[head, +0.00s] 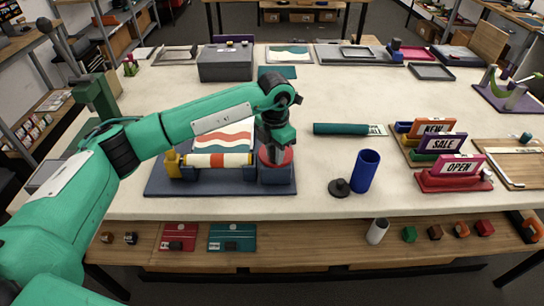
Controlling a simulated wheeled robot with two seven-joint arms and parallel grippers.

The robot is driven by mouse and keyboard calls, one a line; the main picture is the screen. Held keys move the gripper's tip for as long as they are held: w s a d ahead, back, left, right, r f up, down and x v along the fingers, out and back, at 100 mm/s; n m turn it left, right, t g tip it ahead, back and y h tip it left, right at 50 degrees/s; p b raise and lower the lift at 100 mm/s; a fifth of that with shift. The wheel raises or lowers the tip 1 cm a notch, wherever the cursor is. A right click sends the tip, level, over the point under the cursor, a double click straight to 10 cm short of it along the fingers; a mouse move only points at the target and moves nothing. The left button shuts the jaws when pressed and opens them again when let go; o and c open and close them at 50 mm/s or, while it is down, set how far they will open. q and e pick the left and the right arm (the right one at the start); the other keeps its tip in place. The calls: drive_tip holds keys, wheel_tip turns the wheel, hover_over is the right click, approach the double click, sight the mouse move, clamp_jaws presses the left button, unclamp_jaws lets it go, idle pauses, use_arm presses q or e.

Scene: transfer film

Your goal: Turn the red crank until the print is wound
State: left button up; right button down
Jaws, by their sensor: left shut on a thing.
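A small winding machine stands on a dark blue base (222,189) near the table's front edge. A striped print roll (217,160) in cream, red and yellow lies across it, with a yellow end piece at its left. A flat print (222,135) with wavy red and teal bands lies behind the roll. The red crank (287,158) is at the right end, on a blue block. My left gripper (275,150) points down and is shut on the crank; the jaws hide most of it. My right gripper is not in view.
A blue cup (365,171) and a dark round lid (339,188) stand to the right. A teal roll (341,129) lies farther back. Signs (450,173) stand at the right. A grey box (225,62) is behind. The middle of the table is clear.

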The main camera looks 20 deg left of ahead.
use_arm(q)
drive_tip(key=shift+w+d+n+b, duration=0.1)
drive_tip(key=shift+d+n+b, duration=0.15)
drive_tip(key=shift+n, duration=0.35)
drive_tip(key=shift+r, duration=0.1)
drive_tip(key=o, duration=1)
wheel_tip(320, 180, up, 14)
drive_tip(key=b, duration=0.3)
drive_tip(key=shift+b, duration=0.35)
